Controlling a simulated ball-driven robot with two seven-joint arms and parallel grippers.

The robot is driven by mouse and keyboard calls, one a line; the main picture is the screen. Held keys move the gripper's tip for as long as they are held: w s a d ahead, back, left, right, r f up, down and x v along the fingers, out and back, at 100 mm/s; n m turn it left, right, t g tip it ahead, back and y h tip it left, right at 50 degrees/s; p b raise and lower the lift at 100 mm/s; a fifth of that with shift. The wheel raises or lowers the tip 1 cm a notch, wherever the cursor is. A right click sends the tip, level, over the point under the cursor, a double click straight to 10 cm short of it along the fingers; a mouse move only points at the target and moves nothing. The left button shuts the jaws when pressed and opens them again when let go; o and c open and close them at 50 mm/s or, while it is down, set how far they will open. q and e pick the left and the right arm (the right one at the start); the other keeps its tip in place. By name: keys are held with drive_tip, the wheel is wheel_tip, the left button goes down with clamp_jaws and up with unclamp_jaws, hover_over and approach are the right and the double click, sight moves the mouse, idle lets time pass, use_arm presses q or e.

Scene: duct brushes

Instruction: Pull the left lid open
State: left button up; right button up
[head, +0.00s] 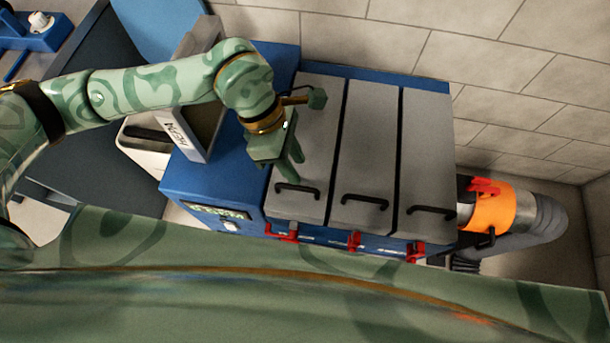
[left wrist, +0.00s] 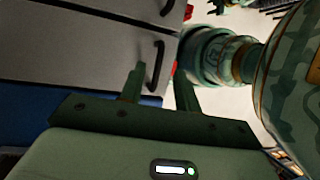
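The left lid (head: 312,125) is a long grey panel, lying closed on the blue machine, with a black bar handle (head: 297,190) near its front end. My left gripper (head: 291,172) is over this lid, just behind the handle, fingers pointing down toward it. In the left wrist view its two fingers (left wrist: 160,70) are spread, and a black handle (left wrist: 155,66) shows between and beyond them. I cannot tell whether a finger touches the handle. My right gripper is in neither view.
Two similar grey lids, the middle one (head: 366,150) and the right one (head: 427,150), lie closed beside it. An orange collar (head: 490,208) on a grey duct is at the right.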

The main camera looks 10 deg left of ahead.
sight(309, 188)
use_arm(q)
drive_tip(key=b+x, duration=0.1)
drive_tip(key=x, duration=0.5)
clamp_jaws()
